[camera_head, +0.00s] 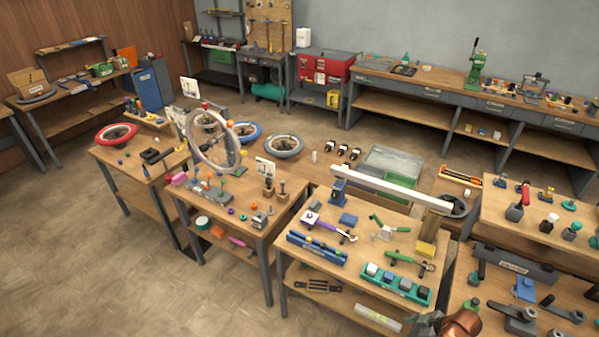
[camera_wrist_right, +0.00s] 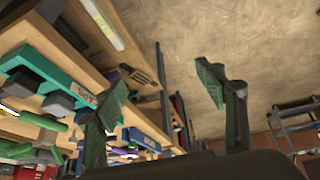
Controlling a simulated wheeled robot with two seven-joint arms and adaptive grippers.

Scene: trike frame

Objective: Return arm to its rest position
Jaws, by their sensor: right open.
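My right gripper (camera_wrist_right: 163,92) is open and empty in the right wrist view, its two dark green finger pads wide apart with bare floor and a bench edge behind them. That tray also shows at the left of the wrist view (camera_wrist_right: 50,80). My left arm and gripper are not in view.
The bench also carries a blue rail (camera_head: 317,247), a purple-handled tool (camera_head: 325,225) and a white beam (camera_head: 390,189). A bench with a grey clamp-like block (camera_head: 515,264) stands at the right. A wheel (camera_head: 212,142) stands on the middle bench. The floor at front left (camera_head: 130,270) is clear.

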